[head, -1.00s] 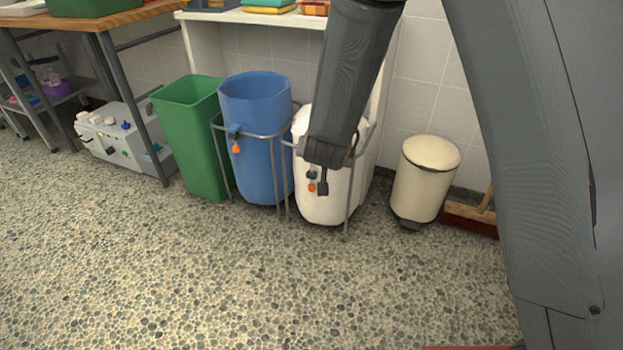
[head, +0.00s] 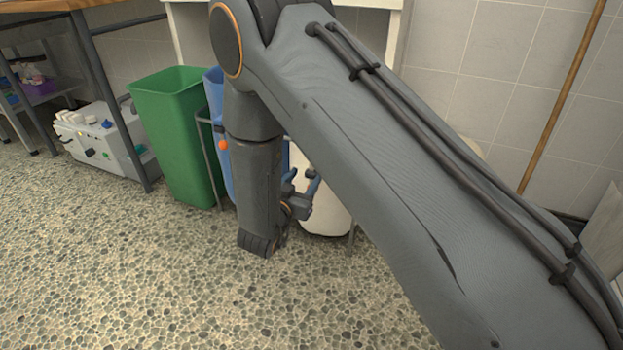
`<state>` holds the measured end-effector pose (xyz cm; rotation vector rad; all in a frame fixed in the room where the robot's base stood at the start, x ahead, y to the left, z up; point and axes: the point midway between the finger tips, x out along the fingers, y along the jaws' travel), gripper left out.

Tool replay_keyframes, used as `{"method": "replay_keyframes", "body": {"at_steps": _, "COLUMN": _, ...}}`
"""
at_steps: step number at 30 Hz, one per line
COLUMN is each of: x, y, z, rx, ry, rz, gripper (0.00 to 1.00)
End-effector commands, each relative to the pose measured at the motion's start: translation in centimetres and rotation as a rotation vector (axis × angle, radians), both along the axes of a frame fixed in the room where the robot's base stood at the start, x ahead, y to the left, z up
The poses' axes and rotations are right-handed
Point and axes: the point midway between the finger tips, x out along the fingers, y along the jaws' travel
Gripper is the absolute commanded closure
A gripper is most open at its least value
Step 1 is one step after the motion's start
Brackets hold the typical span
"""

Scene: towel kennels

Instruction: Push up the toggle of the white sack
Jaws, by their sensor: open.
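The white sack (head: 327,218) hangs in its metal frame right of the blue sack, in the head view. My arm covers most of it, and only its lower part shows. I cannot see its toggle, which is hidden behind my arm and gripper. My gripper (head: 302,186) is low in front of the white sack, with its fingers apart and pointing up and away from me. Nothing shows between the fingers. Whether they touch the sack or the toggle, I cannot tell.
The blue sack (head: 215,93) with an orange toggle (head: 223,145) is mostly behind my arm. A green bin (head: 178,135) stands to its left, near a grey-white machine (head: 97,138) under a table. A broom handle (head: 562,95) leans at the right. The floor in front is clear.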

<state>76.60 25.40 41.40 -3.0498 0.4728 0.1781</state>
Motion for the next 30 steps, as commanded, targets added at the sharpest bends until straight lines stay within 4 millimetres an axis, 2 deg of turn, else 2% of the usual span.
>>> {"method": "replay_keyframes", "body": {"at_steps": 1, "x": -0.1, "y": 0.3, "z": -1.3, "rx": -0.015, "ry": -0.021, "rz": -0.007, "gripper": 0.5}}
{"method": "replay_keyframes", "body": {"at_steps": 3, "x": -0.5, "y": 0.6, "z": -2.1, "rx": -0.033, "ry": -0.049, "rz": -0.017, "gripper": 0.5}}
{"method": "replay_keyframes", "body": {"at_steps": 13, "x": -1.0, "y": 1.1, "z": -3.1, "rx": -0.07, "ry": -0.106, "rz": -0.039, "gripper": 0.5}}
{"method": "replay_keyframes", "body": {"at_steps": 30, "x": 5.0, "y": -1.3, "z": -3.2, "rx": -0.068, "ry": -0.105, "rz": -0.042, "gripper": 0.5}}
